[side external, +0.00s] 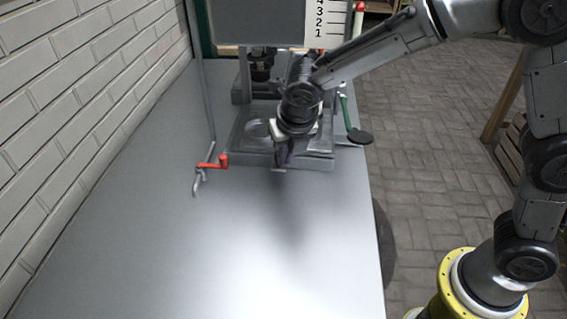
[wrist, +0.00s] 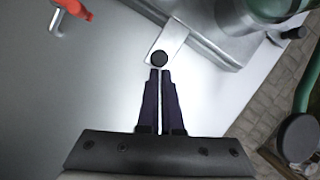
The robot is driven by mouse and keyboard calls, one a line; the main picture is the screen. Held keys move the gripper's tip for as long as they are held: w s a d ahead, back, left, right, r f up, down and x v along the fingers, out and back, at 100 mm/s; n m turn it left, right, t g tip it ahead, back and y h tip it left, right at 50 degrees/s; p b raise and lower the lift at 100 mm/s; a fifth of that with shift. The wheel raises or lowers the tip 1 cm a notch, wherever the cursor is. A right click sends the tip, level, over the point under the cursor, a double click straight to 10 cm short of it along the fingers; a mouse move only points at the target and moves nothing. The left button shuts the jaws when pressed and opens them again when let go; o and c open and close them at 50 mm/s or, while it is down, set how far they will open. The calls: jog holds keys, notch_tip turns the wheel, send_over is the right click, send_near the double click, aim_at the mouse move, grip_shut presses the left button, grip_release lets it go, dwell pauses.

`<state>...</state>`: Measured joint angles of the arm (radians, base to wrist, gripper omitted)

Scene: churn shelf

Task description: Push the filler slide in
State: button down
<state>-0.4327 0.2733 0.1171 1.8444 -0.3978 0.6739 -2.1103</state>
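The filler slide shows in the wrist view as a pale flat tab (wrist: 170,42) with a round dark knob (wrist: 159,58) on its end. It sticks out from the front of the grey metal filler base (wrist: 215,30). In the side view the base (side external: 315,163) sits on the bench, and my gripper hides most of the slide. My gripper (wrist: 160,72) has its two dark fingers together, with only a thin gap between them. The fingertips are right by the knob; I cannot tell whether they touch it. In the side view my gripper (side external: 283,157) is low at the base's front edge.
A red-handled tap (side external: 212,162) on a thin pipe stands left of the base. A green handle (side external: 346,110) and a black disc (side external: 359,137) are at the right bench edge. The front of the grey bench (side external: 220,250) is clear. A brick wall borders the left.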

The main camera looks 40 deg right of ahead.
jog(key=shift+w+d, duration=0.1)
jog(key=shift+w, duration=0.05)
jog(key=shift+s+a, duration=0.2)
jog(key=shift+s, duration=0.25)
jog(key=s+a+r, duration=0.2)
jog(key=s+r, duration=0.5)
jog(key=r, duration=0.2)
jog(key=s+d+r+m+t, duration=0.1)
jog(key=s+d+r+m, duration=0.1)
jog(key=d+r+m, duration=0.5)
jog(key=s+d+f+m+t, duration=0.1)
jog(key=s+d+f+m, duration=0.1)
jog(key=s+d+m, duration=0.9)
jog(key=s+a+f+m+y, duration=0.1)
jog(key=s+f+m, duration=0.3)
jog(key=m, duration=1)
jog(key=shift+s+a+f, duration=0.2)
jog(key=shift+s+a, duration=0.15)
jog(key=shift+s, duration=0.7)
